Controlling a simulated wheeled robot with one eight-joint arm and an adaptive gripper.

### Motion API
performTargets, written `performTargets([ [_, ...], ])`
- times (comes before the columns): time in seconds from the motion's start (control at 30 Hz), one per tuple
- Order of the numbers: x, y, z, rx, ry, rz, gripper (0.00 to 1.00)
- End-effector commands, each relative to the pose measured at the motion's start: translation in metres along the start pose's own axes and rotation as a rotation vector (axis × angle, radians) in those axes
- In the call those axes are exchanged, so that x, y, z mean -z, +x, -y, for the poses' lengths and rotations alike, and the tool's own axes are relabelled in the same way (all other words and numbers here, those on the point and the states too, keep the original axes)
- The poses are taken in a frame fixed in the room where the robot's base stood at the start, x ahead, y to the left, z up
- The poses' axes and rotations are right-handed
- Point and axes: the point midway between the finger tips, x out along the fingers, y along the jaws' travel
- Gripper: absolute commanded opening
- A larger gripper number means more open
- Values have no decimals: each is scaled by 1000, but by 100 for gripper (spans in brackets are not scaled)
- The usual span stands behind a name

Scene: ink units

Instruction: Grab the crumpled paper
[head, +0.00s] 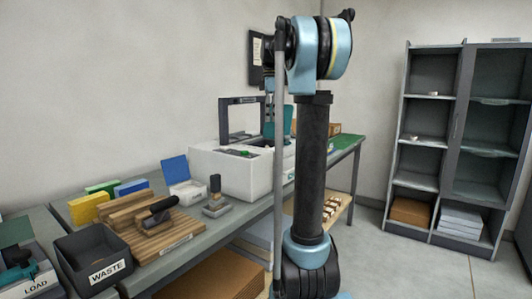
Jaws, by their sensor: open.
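I cannot make out any crumpled paper for certain in the head view. A small pale item (411,137) lies on a middle shelf of the grey cabinet at the right, too small to identify. My arm stands upright in the middle of the view, with its blue and black joint at the top. My gripper cannot be made out in this view. My arm hides part of the bench and the room behind it.
A black bin marked WASTE (68,245) stands at the bench's front left. Next to it are a ribbed wooden board (125,222) with a roller (160,210), coloured blocks and a white machine (213,165). The grey cabinet (396,150) stands right. Floor (385,270) before it is clear.

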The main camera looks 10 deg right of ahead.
Motion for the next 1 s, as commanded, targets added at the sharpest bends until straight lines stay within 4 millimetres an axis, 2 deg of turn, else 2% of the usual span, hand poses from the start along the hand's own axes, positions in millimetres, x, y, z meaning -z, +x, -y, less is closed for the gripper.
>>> performTargets([
  [0.2,6,40,1,0,-7,0,53],
  [0.4,7,71,1,0,-8,0,53],
  [0.77,9,97,2,0,-9,0,53],
  [1.0,12,129,3,0,-8,0,53],
])
